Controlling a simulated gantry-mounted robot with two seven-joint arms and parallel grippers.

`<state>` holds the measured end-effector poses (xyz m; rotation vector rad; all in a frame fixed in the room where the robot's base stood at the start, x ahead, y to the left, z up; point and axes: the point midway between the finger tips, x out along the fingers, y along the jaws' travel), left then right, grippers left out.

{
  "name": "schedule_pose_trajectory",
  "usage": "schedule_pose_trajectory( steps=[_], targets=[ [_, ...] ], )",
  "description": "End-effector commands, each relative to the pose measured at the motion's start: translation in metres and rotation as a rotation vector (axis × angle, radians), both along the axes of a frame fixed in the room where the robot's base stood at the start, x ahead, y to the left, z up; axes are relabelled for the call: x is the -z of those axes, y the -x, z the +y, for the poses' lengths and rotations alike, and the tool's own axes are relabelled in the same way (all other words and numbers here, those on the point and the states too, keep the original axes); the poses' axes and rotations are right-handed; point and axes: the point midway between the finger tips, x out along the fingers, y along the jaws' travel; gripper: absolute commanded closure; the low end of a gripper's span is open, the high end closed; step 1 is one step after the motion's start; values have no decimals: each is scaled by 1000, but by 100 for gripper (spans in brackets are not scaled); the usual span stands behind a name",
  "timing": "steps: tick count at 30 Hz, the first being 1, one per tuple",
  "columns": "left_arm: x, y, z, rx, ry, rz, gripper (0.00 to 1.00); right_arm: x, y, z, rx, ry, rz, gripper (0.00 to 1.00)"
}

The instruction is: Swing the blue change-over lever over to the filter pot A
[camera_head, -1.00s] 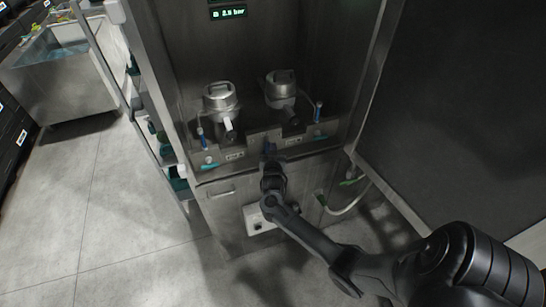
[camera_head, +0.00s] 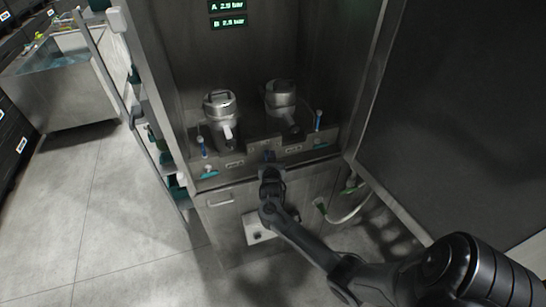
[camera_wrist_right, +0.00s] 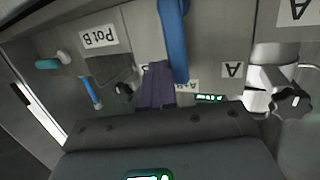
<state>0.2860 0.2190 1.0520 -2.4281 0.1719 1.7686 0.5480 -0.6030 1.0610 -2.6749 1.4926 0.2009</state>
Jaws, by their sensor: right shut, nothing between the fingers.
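The blue change-over lever (camera_wrist_right: 173,40) shows large at the top middle of the right wrist view; only a small blue bit of it (camera_head: 269,155) shows in the head view. My right gripper (camera_wrist_right: 157,88) is shut and empty, with its fingers close beside the lever; I cannot tell if they touch. In the head view my right gripper (camera_head: 269,170) is at the front edge of the panel, between the two pots. Filter pot A (camera_head: 220,105) is the left steel pot, and pot B (camera_head: 281,94) the right one. My left gripper is not in view.
A label reading Pot B (camera_wrist_right: 98,39) and a label A (camera_wrist_right: 232,69) show in the right wrist view. Small blue-handled valves (camera_head: 318,119) flank the pots. Green pressure displays (camera_head: 228,14) are on the back wall. A dark panel (camera_head: 450,120) stands at right.

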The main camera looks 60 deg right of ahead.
Motion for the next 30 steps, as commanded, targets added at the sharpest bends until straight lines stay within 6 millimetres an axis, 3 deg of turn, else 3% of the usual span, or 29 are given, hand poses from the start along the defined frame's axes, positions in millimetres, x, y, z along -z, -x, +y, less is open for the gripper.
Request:
schedule_pose_trajectory(
  steps=[30],
  targets=[
    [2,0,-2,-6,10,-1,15,0,-15,19,-5,-1,0,100]
  ],
)
